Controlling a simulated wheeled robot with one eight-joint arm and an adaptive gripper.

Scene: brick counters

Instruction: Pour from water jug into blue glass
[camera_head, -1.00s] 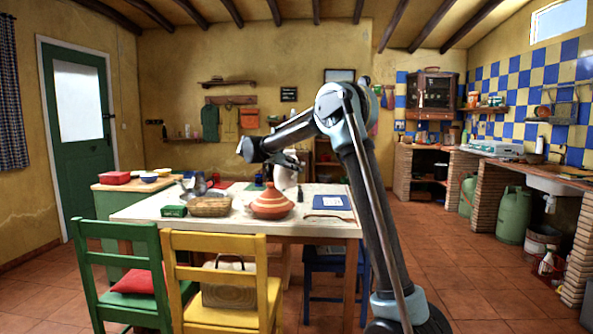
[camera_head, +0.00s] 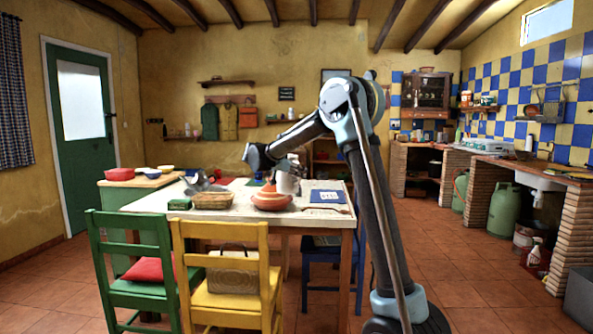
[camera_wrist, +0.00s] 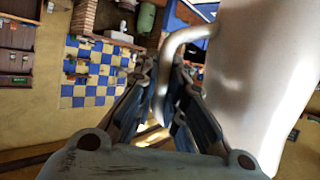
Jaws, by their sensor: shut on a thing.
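The white water jug (camera_head: 287,184) appears roughly upright over the far side of the table, behind the terracotta tagine. In the wrist view the jug's pale body (camera_wrist: 265,75) fills the right side, and its curved handle (camera_wrist: 176,50) runs between my fingers. My gripper (camera_wrist: 165,95) is shut on this handle. In the head view my gripper is small and partly hidden by my wrist. A small blue item (camera_head: 258,176), possibly the blue glass, shows just behind the tagine. I cannot tell whether the jug touches the table.
The tagine (camera_head: 271,200) stands in front of the jug. A wicker basket (camera_head: 212,201), a green box (camera_head: 179,204) and a blue book (camera_head: 327,196) lie on the white table (camera_head: 235,222). A yellow chair (camera_head: 226,300) and a green chair (camera_head: 125,265) block the near side.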

